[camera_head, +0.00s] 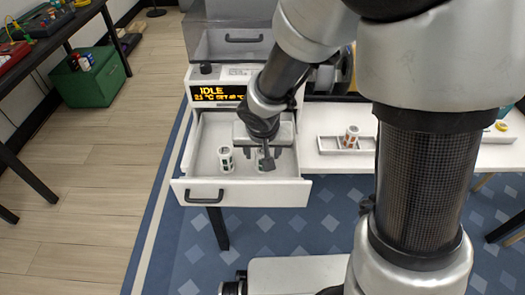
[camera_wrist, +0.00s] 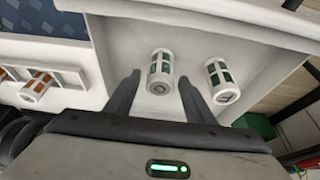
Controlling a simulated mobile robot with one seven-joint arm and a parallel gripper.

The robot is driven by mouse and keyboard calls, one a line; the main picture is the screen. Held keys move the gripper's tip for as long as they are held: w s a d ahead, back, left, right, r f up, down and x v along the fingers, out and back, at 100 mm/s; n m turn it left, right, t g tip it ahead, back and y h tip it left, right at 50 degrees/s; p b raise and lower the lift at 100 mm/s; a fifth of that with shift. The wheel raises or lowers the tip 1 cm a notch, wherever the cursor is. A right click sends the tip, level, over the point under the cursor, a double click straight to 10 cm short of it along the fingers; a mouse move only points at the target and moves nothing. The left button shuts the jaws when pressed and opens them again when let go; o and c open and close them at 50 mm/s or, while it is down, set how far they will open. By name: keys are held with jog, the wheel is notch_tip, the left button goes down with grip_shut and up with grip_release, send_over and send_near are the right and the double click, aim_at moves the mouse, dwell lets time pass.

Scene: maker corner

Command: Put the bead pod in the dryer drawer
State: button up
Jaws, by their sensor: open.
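The dryer drawer (camera_head: 240,192) is pulled open below a display that reads IDLE. Two white pods with green windows stand in it: a left pod (camera_head: 225,159) and a right pod (camera_head: 260,160), partly hidden by my gripper. My gripper (camera_head: 266,160) is open, low over the drawer. In the wrist view, one green-windowed pod (camera_wrist: 160,73) shows between the open fingertips, apart from both fingers. The other pod (camera_wrist: 222,80) is just outside the right finger. A white pod with orange-red windows (camera_head: 351,138) stands in a tray outside the drawer; it also shows in the wrist view (camera_wrist: 38,85).
The white slotted tray (camera_head: 328,143) rests on the white table right of the dryer. A clear-lidded chamber (camera_head: 228,38) tops the dryer. A green bin (camera_head: 90,82) stands at left near a dark bench. A small yellow-topped item (camera_head: 501,126) is at far right.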

jog(key=p+v, duration=0.5)
jog(key=v, duration=0.7)
jog(key=s+d+r+t, duration=0.1)
jog(key=s+d+r, duration=1.1)
jog(key=r, duration=0.3)
jog(key=shift+d, duration=0.4)
jog(key=shift+r, duration=0.15)
